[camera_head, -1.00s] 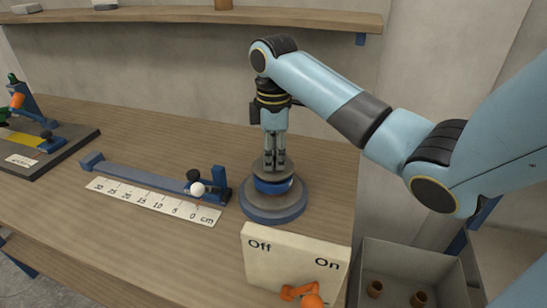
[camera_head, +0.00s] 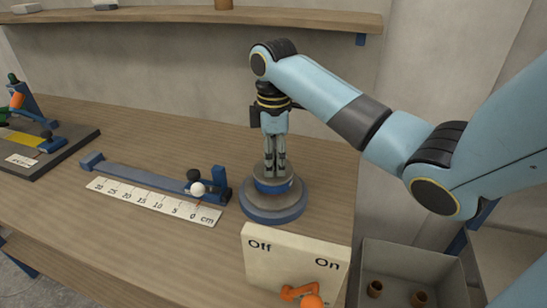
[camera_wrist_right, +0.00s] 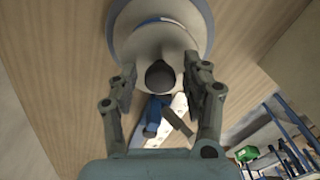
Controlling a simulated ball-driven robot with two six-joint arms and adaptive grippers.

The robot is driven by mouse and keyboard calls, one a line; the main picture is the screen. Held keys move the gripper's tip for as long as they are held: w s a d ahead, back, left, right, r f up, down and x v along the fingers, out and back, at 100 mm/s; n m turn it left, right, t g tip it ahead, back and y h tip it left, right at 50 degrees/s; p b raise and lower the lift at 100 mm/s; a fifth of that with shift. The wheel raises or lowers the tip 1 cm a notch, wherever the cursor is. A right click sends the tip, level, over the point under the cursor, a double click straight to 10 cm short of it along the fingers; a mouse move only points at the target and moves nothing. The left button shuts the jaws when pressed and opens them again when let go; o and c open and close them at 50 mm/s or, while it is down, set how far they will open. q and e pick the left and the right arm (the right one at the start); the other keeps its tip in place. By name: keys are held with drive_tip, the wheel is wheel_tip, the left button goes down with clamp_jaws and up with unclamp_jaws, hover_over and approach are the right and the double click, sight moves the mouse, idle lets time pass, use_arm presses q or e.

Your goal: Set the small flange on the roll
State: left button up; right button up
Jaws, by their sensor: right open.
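The small flange (camera_head: 263,179), a grey disc, lies on top of the blue roll (camera_head: 270,189) on a round stand (camera_head: 275,210) with a blue rim. In the right wrist view, a dark round knob (camera_wrist_right: 160,75) stands at the middle of the pale disc. My right gripper (camera_head: 275,168) is directly above the flange, pointing down. Its fingers (camera_wrist_right: 158,80) are open, one on each side of the knob, with visible gaps. The fingers hide part of the flange's top in the head view. My left gripper is not in view.
A blue rail with a white ruler (camera_head: 150,200) lies left of the stand. An Off/On panel (camera_head: 285,262) with an orange lever is in front. A grey bin (camera_head: 405,262) holding brown cups is at the lower right. A shelf (camera_head: 180,15) runs behind.

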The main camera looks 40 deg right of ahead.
sight(274, 157)
wheel_tip(274, 157, up, 6)
drive_tip(key=shift+w+f, duration=0.1)
drive_tip(key=shift+f, duration=0.05)
wheel_tip(274, 157, up, 6)
drive_tip(key=p, duration=0.4)
drive_tip(key=shift+f, duration=0.15)
